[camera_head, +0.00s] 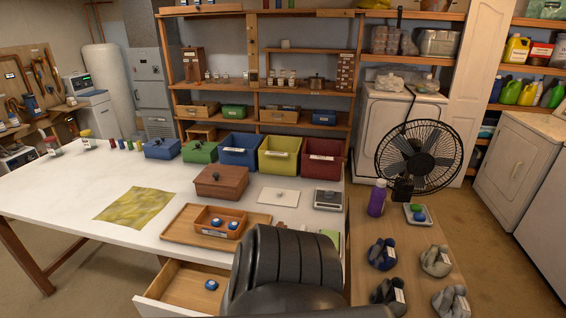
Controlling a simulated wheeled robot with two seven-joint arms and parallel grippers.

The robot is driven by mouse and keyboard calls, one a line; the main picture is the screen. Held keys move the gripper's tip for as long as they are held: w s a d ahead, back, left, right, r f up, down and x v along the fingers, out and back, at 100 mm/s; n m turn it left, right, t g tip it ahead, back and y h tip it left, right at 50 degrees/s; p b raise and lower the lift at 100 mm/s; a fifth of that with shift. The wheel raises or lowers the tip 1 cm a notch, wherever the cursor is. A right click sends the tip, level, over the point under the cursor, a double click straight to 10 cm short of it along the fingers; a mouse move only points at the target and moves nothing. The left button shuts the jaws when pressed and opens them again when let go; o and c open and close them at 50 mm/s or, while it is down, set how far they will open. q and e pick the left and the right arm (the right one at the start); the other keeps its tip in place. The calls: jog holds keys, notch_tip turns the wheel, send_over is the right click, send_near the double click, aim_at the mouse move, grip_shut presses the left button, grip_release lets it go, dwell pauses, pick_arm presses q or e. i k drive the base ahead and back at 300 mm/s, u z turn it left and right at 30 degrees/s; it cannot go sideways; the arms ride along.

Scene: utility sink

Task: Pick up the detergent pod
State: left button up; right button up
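Small round blue-and-white items that look like detergent pods (232,225) sit in a small wooden box on a wooden tray (181,237). A similar blue item (211,285) lies in the open drawer (170,289) below the white table. A small white dish (428,221) on the right bench holds a green item (416,208) and a blue item (419,217); I cannot tell which of these are pods. Neither gripper is in view.
The white table (60,190) carries a brown box (221,182), a yellow cloth (134,205) and several coloured bins at the back. On the right bench are a purple bottle (377,198), a black fan (418,156) and several folded bundles. The table's left part is mostly clear.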

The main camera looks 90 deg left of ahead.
aim_at(211, 285)
jog(key=i, duration=0.55)
jog(key=u, duration=3.75)
jog(key=i, duration=0.1)
jog(key=z, duration=0.25)
